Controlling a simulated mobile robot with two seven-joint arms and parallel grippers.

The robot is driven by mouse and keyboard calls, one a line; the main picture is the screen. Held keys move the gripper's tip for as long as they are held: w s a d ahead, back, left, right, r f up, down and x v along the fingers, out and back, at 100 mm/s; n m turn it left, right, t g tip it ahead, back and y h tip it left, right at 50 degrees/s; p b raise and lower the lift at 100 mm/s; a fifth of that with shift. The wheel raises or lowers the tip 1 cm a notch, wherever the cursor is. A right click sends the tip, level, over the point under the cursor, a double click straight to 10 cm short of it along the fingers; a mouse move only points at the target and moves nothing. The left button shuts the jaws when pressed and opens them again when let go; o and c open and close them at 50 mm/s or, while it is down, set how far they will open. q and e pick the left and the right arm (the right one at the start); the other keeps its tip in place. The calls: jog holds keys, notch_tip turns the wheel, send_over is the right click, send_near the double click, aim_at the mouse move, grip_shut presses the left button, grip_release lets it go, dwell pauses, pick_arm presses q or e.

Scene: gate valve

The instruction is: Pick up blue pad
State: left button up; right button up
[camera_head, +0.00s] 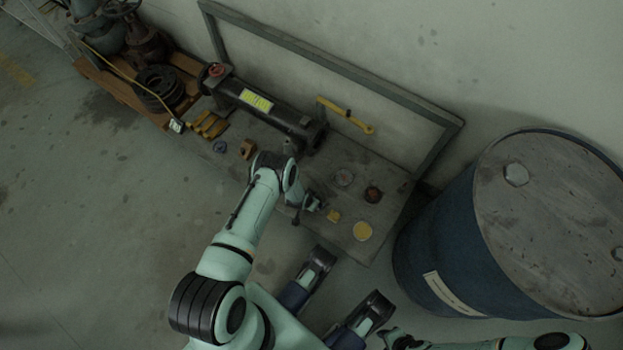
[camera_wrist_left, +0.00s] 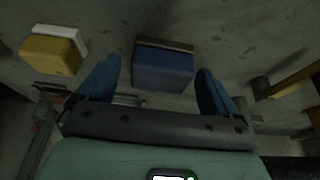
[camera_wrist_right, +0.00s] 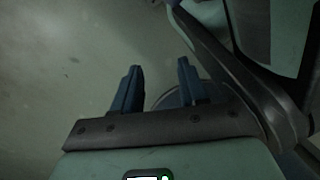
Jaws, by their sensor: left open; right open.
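The blue pad (camera_wrist_left: 163,66) is a small block with a brownish-grey strip along its far edge. In the left wrist view it lies ahead, between the two blue fingertips. My left gripper (camera_wrist_left: 158,70) is open, with a finger on either side of the pad in the picture; contact cannot be told. In the head view my left gripper (camera_head: 311,204) is over the front of the bench, and I cannot make out the blue pad there. A yellow pad (camera_wrist_left: 50,53) with a whitish strip lies to its left. My right gripper (camera_wrist_right: 158,72) is open and empty, above bare floor.
The yellow pad also shows in the head view (camera_head: 333,215). A large blue drum (camera_head: 438,235) stands at the right. A wall is behind.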

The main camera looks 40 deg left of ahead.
jog(key=shift+s, duration=0.15)
pick_arm(q)
jog(key=c, duration=1.1)
jog(key=shift+r+p, duration=3.55)
jog(key=shift+r, duration=6.45)
pick_arm(e)
jog(key=w+a+r+t, duration=0.2)
jog(key=w+r, duration=0.4)
jog(key=r, duration=0.4)
jog(key=shift+w+a+n+t, duration=0.4)
jog(key=shift+a, duration=0.15)
